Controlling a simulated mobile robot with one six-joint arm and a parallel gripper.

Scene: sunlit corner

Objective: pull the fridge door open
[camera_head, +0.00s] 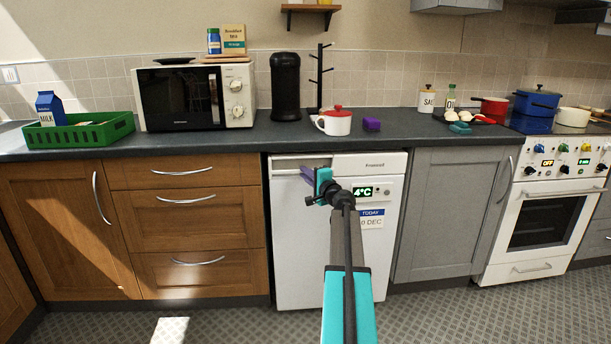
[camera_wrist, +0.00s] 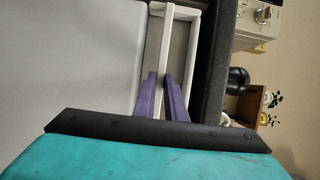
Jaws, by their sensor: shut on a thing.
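The white fridge (camera_head: 298,250) stands under the counter in the head view, with a green 4°C display and a paper note on its front. Its door looks closed. My gripper (camera_head: 306,173) is at the upper left of the door front, at the recessed handle. In the wrist view, the purple fingers of my gripper (camera_wrist: 161,82) are closed on the pale handle bar (camera_wrist: 166,40), one on each side of it. The white door face (camera_wrist: 65,70) fills the left of that view. My arm hides part of the door in the head view.
Wooden drawers (camera_head: 190,213) stand left of the fridge and a grey cupboard (camera_head: 440,215) right of it. The patterned floor (camera_head: 430,305) in front is clear.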

